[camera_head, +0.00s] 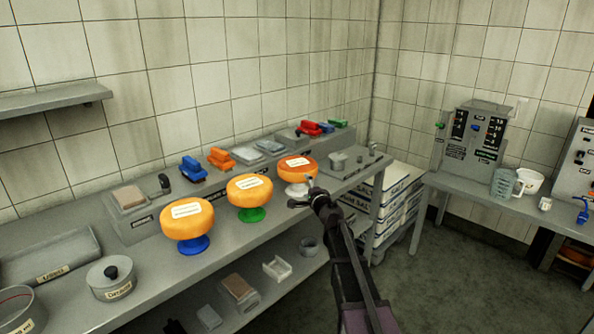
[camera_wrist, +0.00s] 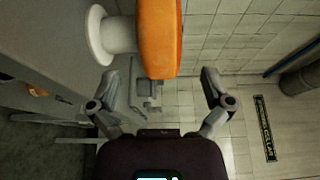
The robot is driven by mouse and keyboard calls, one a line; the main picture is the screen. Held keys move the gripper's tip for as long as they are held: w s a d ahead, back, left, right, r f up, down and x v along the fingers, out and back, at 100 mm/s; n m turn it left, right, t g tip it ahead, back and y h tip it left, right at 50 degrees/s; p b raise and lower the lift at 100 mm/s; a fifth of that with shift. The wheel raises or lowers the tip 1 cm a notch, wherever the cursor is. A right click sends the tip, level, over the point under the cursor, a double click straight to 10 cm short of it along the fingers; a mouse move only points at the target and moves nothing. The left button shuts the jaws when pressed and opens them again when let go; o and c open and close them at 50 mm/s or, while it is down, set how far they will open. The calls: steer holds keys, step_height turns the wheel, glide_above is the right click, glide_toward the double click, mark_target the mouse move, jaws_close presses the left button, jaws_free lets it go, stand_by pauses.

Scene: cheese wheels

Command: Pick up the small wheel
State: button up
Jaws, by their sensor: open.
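Three orange cheese wheels with white labels stand on coloured pedestals along the grey counter. The left wheel (camera_head: 187,220) is on a blue stand, the middle wheel (camera_head: 249,190) on a green one. The right wheel (camera_head: 297,168) is on a white stand (camera_head: 297,189) and looks the smallest, though it is also farthest away. My gripper (camera_head: 311,191) is open and empty, just in front of the right wheel's stand. In the wrist view, a wheel (camera_wrist: 159,38) on a white stand (camera_wrist: 112,34) lies sideways ahead of my open fingers (camera_wrist: 159,80); I see no clear contact.
A lidded grey pot (camera_head: 112,280) stands at the counter's left. Coloured clamps (camera_head: 193,167) and a grey raised ledge are behind the wheels. Boxes marked salt (camera_head: 397,205) are stacked right of the counter. Open floor lies before the right bench (camera_head: 470,195).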

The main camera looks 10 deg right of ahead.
mark_target(301, 178)
steer(key=shift+x, duration=1.75)
steer(key=shift+x, duration=2.55)
steer(key=shift+d, duration=0.15)
steer(key=c, duration=1.2)
